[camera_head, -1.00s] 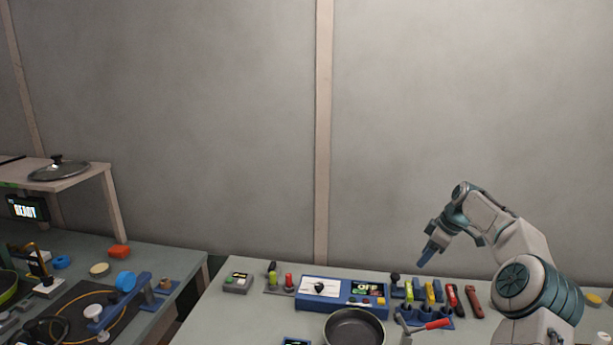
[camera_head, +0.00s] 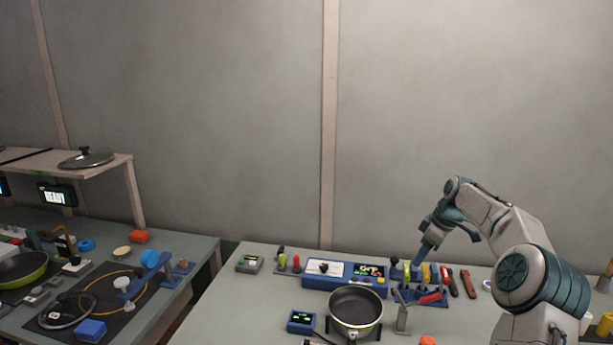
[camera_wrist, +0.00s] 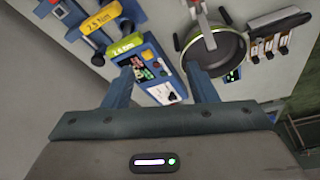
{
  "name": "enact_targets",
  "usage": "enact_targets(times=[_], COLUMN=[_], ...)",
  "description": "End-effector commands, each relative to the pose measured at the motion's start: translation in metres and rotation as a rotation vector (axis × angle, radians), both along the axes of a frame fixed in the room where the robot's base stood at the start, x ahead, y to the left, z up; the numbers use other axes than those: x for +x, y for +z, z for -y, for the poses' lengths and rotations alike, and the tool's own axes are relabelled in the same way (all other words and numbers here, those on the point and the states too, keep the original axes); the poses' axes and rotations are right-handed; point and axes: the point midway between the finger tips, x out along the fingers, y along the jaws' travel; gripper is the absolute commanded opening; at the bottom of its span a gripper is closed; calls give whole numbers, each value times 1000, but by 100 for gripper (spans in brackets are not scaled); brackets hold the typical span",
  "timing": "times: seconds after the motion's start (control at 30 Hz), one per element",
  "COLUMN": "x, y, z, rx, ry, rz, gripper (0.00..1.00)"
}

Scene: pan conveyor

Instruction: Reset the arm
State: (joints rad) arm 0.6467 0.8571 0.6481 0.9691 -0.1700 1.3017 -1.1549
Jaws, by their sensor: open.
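My arm shows at the right of the head view, bent, with my gripper (camera_head: 424,252) pointing down over the blue tool rack (camera_head: 415,297) on the right table. In the wrist view my gripper's two blue fingers (camera_wrist: 160,85) are spread apart, with nothing held between them. The blue control panel (camera_wrist: 155,72) shows between the fingers, below them. A pan (camera_wrist: 213,52) lies just beyond the right finger. I cannot tell whether any finger touches the rack.
The pan (camera_head: 355,308) stands on the right table beside a small dark display (camera_head: 301,320). Another table (camera_head: 205,247) at the left holds a glass lid (camera_head: 66,311) and a shelf (camera_head: 125,160).

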Motion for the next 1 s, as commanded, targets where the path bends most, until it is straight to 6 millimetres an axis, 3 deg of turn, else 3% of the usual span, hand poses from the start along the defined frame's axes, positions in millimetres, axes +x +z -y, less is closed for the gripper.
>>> enact_targets(times=[0.37, 0.63, 1.0], x=[-39, -111, -234], y=[35, 62, 76], z=[-73, -128, -160], rx=[-106, -205, -240], ry=[-63, -219, -516], rz=[-53, -81, -66], gripper=[52, 52, 52])
